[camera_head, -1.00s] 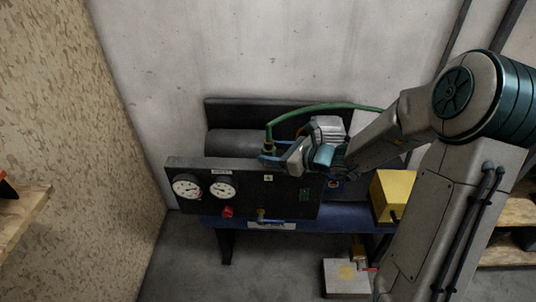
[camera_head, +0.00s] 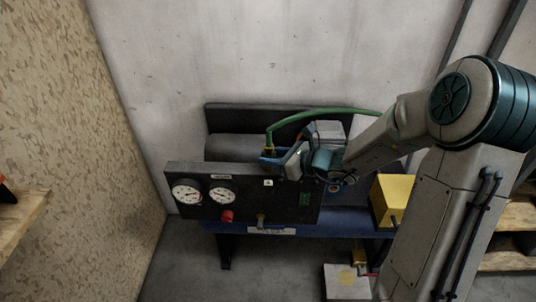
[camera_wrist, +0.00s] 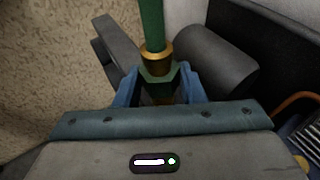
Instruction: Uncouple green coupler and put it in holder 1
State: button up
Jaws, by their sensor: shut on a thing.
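The green coupler (camera_wrist: 157,84) is a green hex body with a brass collar at the end of a green hose (camera_head: 318,112). In the wrist view it stands between the blue fingers of my gripper (camera_wrist: 158,88), which is shut on it. In the head view my gripper (camera_head: 270,160) is at the top edge of the black gauge panel (camera_head: 245,194), and the coupler's brass part (camera_head: 268,150) shows just above the fingers. The coupler's lower end is hidden by the gripper and panel, so I cannot tell whether it is still joined below. I cannot make out holder 1.
The panel bears two white gauges (camera_head: 222,191) and a red knob (camera_head: 227,216). A dark cylindrical tank (camera_wrist: 212,62) lies behind it. A yellow box (camera_head: 391,198) is at the right of the blue bench (camera_head: 345,220). The chipboard wall (camera_head: 70,130) is at the left.

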aim_at(273, 154)
jog(key=shift+r, duration=0.25)
grip_shut()
jog(key=shift+r+p, duration=2)
jog(key=shift+r, duration=0.25)
jog(key=shift+r, duration=0.1)
jog(key=shift+r+p, duration=1.55)
jog(key=shift+r, duration=0.35)
